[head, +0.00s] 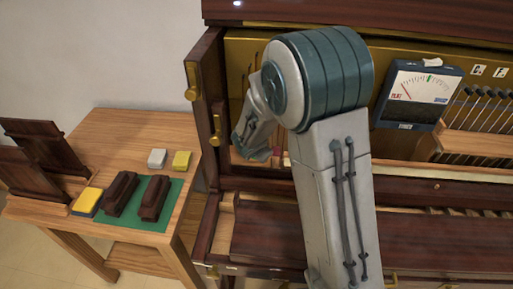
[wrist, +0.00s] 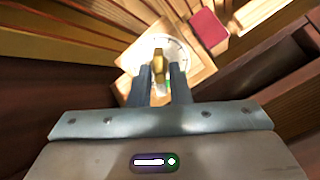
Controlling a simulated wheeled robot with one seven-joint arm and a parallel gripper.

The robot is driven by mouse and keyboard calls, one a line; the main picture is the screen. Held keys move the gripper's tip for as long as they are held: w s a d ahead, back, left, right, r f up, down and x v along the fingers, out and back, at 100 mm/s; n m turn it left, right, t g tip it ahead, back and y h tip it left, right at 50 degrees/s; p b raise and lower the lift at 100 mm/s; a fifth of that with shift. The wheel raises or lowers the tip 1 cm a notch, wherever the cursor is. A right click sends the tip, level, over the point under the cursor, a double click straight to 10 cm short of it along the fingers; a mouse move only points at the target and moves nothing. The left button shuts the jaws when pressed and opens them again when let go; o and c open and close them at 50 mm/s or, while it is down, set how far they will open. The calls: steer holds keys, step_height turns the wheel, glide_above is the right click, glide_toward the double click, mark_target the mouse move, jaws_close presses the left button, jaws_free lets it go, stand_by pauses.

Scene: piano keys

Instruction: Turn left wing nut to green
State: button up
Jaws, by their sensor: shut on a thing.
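The brass wing nut (wrist: 158,56) shows between the two dark fingers of my gripper (wrist: 161,76) in the wrist view. The fingers are shut on it. Behind it is a round white dial (wrist: 178,44) with tick marks, set on a light wooden block (wrist: 203,66). A small patch of green shows low between the fingers; the fingers hide part of the dial, so I cannot tell where the nut points. In the head view my arm reaches into the open piano, and the wing nut and fingertips are hidden.
A red block (wrist: 208,28) sits beside the dial. In the head view a meter (head: 418,95) with a needle stands at the right of the piano front (head: 240,45). A side table (head: 120,130) at left holds dark blocks on a green mat (head: 175,205) and yellow-and-white pieces.

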steer(key=shift+n+p, duration=0.45)
steer(key=shift+n, duration=1.35)
steer(key=n+p, duration=0.1)
steer(key=n, duration=0.1)
steer(key=shift+r+n, duration=0.1)
steer(key=shift+n, duration=0.2)
steer(key=o, duration=0.4)
steer(key=shift+n, duration=0.3)
steer(key=o, duration=0.5)
